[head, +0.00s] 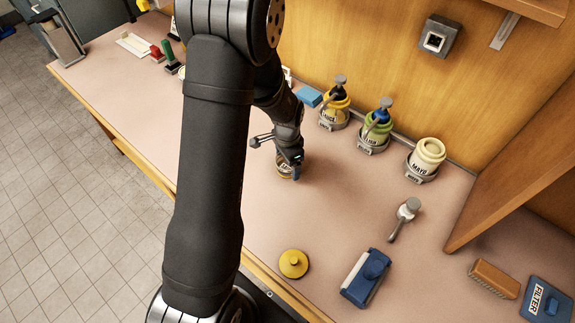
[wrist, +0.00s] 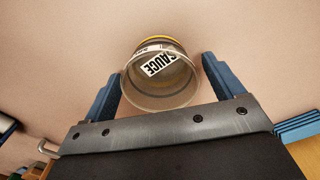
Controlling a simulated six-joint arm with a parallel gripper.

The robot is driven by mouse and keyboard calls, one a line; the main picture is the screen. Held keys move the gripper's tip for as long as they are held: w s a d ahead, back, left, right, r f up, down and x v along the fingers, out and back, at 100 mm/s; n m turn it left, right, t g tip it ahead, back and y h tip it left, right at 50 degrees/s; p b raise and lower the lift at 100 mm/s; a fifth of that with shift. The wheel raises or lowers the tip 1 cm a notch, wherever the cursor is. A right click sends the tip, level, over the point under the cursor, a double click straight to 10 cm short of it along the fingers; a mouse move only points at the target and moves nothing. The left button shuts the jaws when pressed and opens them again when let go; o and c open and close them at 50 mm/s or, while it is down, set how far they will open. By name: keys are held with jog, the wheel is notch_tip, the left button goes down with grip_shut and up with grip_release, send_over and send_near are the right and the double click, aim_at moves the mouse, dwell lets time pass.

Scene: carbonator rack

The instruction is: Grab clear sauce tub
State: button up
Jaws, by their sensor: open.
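The clear sauce tub (wrist: 162,82) shows in the wrist view as a see-through round tub with a white SAUCE label and a yellowish far rim. It lies between the two blue fingers of my gripper (wrist: 160,82), which is open around it, with a small gap on the right side; on the left the finger is very close, and I cannot tell if it touches. In the head view the tub (head: 284,172) is on the counter, partly hidden by my gripper (head: 291,158).
Pump jars, one yellow (head: 335,108) and one green (head: 374,131), and a cream mayo tub (head: 426,157) stand in holders along the back wall. A yellow lid (head: 293,263), a blue-and-white tool (head: 367,277) and a grey-handled scoop (head: 404,217) lie on the counter (head: 340,210), with clear space between.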

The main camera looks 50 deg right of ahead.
jog(key=c, duration=1.1)
jog(key=shift+r, duration=0.1)
jog(key=shift+r, duration=0.5)
jog(key=r, duration=0.1)
jog(key=s+r, duration=0.1)
jog(key=r, duration=0.1)
jog(key=shift+r, duration=0.3)
jog(key=s+r, duration=0.2)
jog(key=s, duration=0.1)
jog(key=s+a+r, duration=0.1)
jog(key=s+r, duration=0.1)
jog(key=s, duration=0.2)
jog(key=s+r, duration=0.2)
jog(key=s, duration=0.1)
jog(key=shift+s+a+r, duration=0.15)
jog(key=shift+s+a, duration=0.05)
jog(key=shift+s, duration=0.1)
